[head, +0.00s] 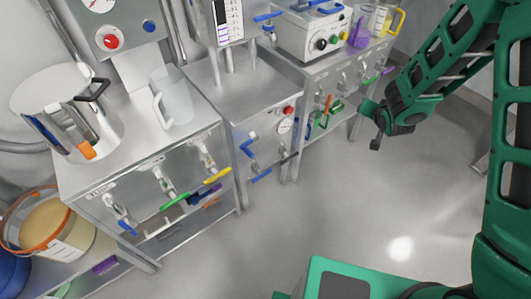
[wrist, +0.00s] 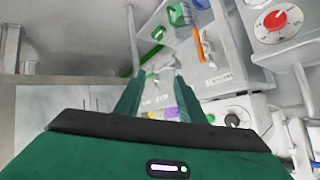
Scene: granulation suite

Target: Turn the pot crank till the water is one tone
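A steel pot (head: 104,137) stands at the left end of the near steel bench in the head view. A dark bent handle (head: 97,88) and an orange grip (head: 86,150) show at it; I cannot tell which of these is the crank. I cannot make out the water or its tone. My gripper (head: 377,128) is far to the right of the pot, in the air over open floor. In the wrist view my gripper (wrist: 160,78) has its two green fingers apart with nothing held between them. The pot cannot be made out in the wrist view.
A clear jug (head: 173,97) stands right of the pot. Coloured valve levers (head: 175,200) stick out from the bench front. An orange-rimmed bucket (head: 55,248) sits lower left. A control box (head: 310,32) stands on the back bench. The middle floor (head: 330,205) is clear.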

